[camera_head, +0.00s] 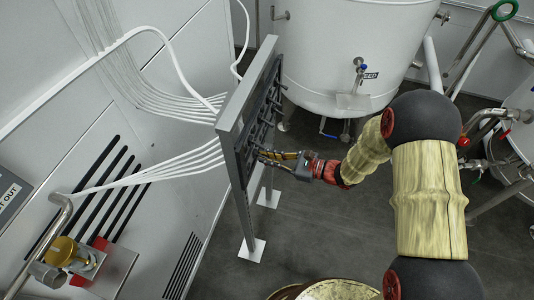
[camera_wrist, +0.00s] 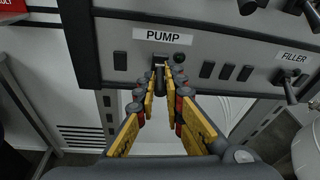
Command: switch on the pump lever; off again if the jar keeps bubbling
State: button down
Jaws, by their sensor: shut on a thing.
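The control panel (camera_head: 245,110) stands on a metal frame and is seen almost edge-on in the head view. In the wrist view, the PUMP label (camera_wrist: 162,36) is on the grey panel face. The dark pump lever (camera_wrist: 160,62) is just below it, mostly hidden by my fingers. My gripper (camera_wrist: 165,74) is shut on the pump lever, with its yellow fingers on either side. In the head view my gripper (camera_head: 262,155) reaches the panel's right side. The lever's exact position is hard to tell. I cannot make out a bubbling jar in either view.
The FILLER label (camera_wrist: 294,56) and its lever (camera_wrist: 287,88) are to the right on the panel. Small dark switches (camera_wrist: 225,71) sit beside the pump lever. A large white tank (camera_head: 335,50) stands behind the panel. Dark floor (camera_head: 310,220) is open right of the frame.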

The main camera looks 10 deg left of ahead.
jog(key=shift+r+h+p, duration=0.5)
jog(key=shift+h+p, duration=0.2)
jog(key=shift+p, duration=0.05)
jog(key=shift+f+h, duration=0.1)
jog(key=shift+h, duration=0.2)
jog(key=c, duration=2)
grip_release()
jog(key=shift+o, duration=0.6)
jog(key=v, duration=1.2)
jog(key=shift+w, duration=0.15)
